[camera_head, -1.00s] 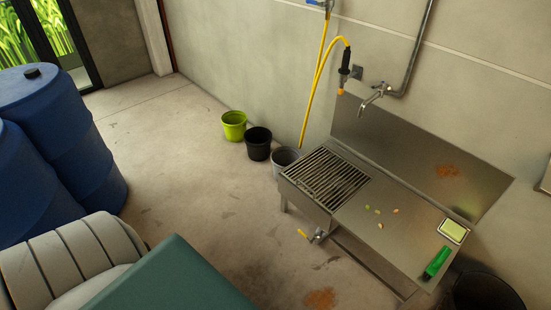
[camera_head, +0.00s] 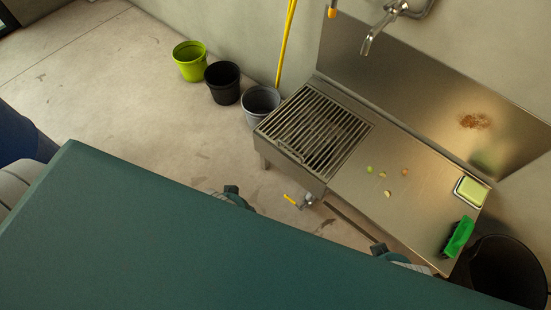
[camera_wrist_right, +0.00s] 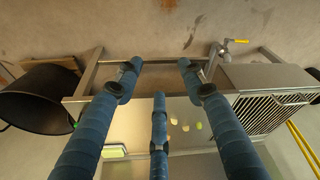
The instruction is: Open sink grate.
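The sink grate (camera_head: 312,130), a panel of dark slots and metal bars, lies flat over the basin at the left end of the steel sink (camera_head: 400,215). It also shows at the right of the right wrist view (camera_wrist_right: 268,112). My right gripper (camera_wrist_right: 160,82) has its blue fingers spread and empty, with the sink in view beyond them; no contact with the grate shows. Small dark parts show past the teal surface in the head view, probably of my arms. My left gripper does not show clearly there.
A faucet (camera_head: 383,28) hangs over the sink's back. A yellow-handled valve (camera_head: 298,202) sticks out at the front. Green (camera_head: 190,61), black (camera_head: 222,82) and grey (camera_head: 261,103) buckets stand left. A green brush (camera_head: 459,238), sponge (camera_head: 470,191) and scraps lie on the counter. A black bin (camera_head: 508,270) stands right.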

